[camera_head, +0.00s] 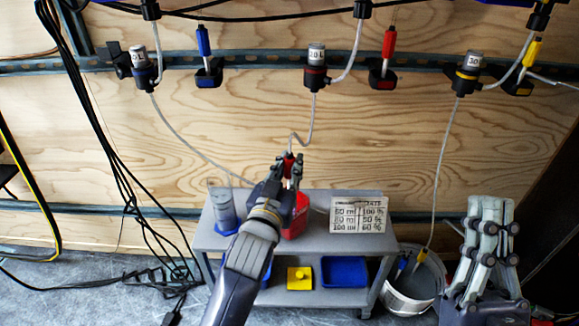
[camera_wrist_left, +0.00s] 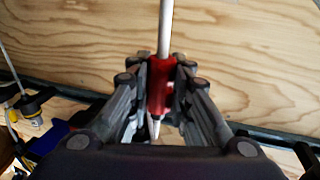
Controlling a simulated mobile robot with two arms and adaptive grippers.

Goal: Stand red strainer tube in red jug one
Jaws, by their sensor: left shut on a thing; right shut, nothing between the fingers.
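The red strainer tube (camera_wrist_left: 161,85) is upright between the fingers of my left gripper (camera_wrist_left: 161,80), which is shut on it. A pale hose runs up from its top, and its narrow tip points down. In the head view the tube (camera_head: 289,158) shows as a small red piece at the left gripper (camera_head: 288,172), above the cart. The red jug (camera_head: 299,217) stands on the cart top below the gripper; my left arm hides part of it, and its opening is not clearly visible. My right gripper (camera_head: 491,208) is shut and empty at the lower right, beside the cart.
The grey cart (camera_head: 365,239) carries a blue jug (camera_head: 222,208) at left and a printed card (camera_head: 357,214) at right. Yellow (camera_head: 300,278) and blue (camera_head: 345,271) containers sit on its lower shelf. A white bucket (camera_head: 412,299) holds blue and yellow tubes. Cables hang at left.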

